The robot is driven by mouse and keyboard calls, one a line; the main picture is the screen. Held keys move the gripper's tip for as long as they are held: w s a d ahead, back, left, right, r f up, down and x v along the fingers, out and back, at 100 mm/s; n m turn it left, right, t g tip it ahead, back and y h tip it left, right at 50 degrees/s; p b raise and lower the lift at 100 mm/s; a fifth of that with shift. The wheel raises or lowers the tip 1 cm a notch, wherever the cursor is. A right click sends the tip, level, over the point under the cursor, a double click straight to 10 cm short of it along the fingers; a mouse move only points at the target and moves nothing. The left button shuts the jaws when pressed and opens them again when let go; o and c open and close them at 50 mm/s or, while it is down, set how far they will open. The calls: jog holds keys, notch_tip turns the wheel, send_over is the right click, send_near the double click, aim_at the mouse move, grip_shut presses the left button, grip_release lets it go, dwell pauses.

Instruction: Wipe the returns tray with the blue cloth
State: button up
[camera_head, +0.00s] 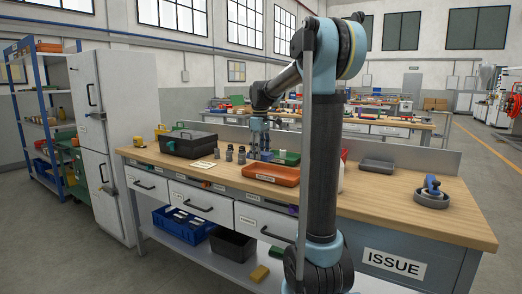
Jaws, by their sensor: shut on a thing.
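An orange tray (271,174) with a small unreadable label lies near the front edge of the wooden workbench. I cannot read which one is the returns tray. My gripper (260,148) points down just behind the orange tray, beside the green one. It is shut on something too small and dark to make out. I cannot clearly pick out the blue cloth. A blue object (433,184) rests in a round grey dish on the right, its kind unclear.
Several small grey bottles (229,153) stand left of my gripper, near a black case (188,143) and a paper card (203,166). A white bottle (341,178) is partly hidden behind my arm.

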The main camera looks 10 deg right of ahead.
jog(key=shift+w+d, duration=0.1)
jog(key=shift+w, duration=0.4)
jog(key=shift+w+d, duration=0.1)
